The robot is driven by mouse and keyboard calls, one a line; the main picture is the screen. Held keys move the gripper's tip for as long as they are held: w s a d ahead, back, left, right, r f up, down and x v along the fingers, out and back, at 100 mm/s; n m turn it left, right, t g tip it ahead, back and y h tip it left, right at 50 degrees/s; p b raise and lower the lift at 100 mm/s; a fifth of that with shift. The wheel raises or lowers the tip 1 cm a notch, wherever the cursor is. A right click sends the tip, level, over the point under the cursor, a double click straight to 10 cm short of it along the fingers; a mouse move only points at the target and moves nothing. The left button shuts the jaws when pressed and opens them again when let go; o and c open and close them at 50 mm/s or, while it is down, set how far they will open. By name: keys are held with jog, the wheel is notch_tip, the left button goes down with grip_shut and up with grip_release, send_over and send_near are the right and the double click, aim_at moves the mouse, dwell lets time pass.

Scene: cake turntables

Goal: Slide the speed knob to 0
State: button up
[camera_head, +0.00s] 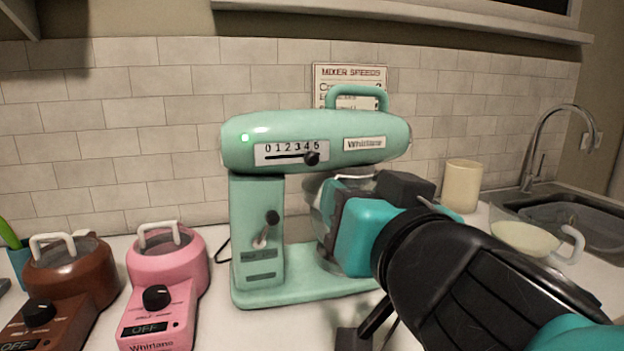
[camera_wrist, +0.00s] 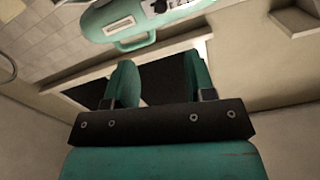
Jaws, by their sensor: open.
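The mint-green stand mixer (camera_head: 258,225) stands on the counter against the tiled wall. Its head carries a white speed scale marked 0 to 5. The black speed knob (camera_head: 311,158) sits near the right end of the slot, around 4 to 5. The knob also shows at the top edge of the wrist view (camera_wrist: 160,5), partly cut off. My gripper (camera_wrist: 160,82) is open and empty, its two green fingers apart. In the head view it is below and right of the knob, in front of the mixer's bowl, not touching the knob. Its fingertips are hard to make out there.
A green light (camera_head: 245,138) glows on the mixer head. A tilt lever (camera_head: 270,218) is on its column. A pink appliance (camera_head: 165,285) and a brown one (camera_head: 70,285) stand left. A measuring jug (camera_head: 525,237), a cream canister (camera_head: 461,185) and a sink (camera_head: 570,212) are right.

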aim_at(312, 161)
jog(key=p+x, duration=0.7)
jog(key=x, duration=0.1)
jog(key=p+x, duration=0.8)
jog(key=shift+r, duration=0.25)
jog(key=shift+w+a+f, duration=0.15)
jog(key=shift+w+a, duration=0.05)
jog(key=shift+w, duration=0.4)
grip_shut()
